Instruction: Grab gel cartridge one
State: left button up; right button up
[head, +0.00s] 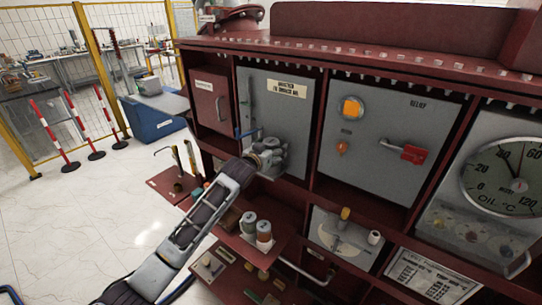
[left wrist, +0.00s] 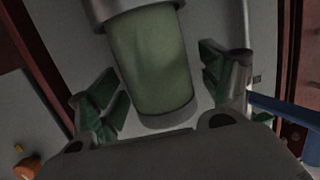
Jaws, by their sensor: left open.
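In the left wrist view a dull green cylinder (left wrist: 152,65) with grey end collars, seemingly a gel cartridge, stands between the fingers of my left gripper (left wrist: 162,88). The fingers are spread on either side, with a gap visible on each side. In the head view my left gripper (head: 268,154) is at the grey labelled panel (head: 296,117) and hides most of what is there. My right gripper is not in view.
A blue handle (left wrist: 285,108) is close to the right finger in the wrist view. The relief panel (head: 385,140) with a red lever (head: 413,154) and an oil gauge (head: 505,180) lie to the right. A small red side shelf (head: 172,186) juts out at left.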

pick_arm(q)
jog(key=shift+c, duration=0.4)
jog(key=c, duration=1.2)
jog(key=shift+r, duration=0.2)
jog(key=shift+r+b, duration=0.9)
jog(key=shift+r, duration=3.95)
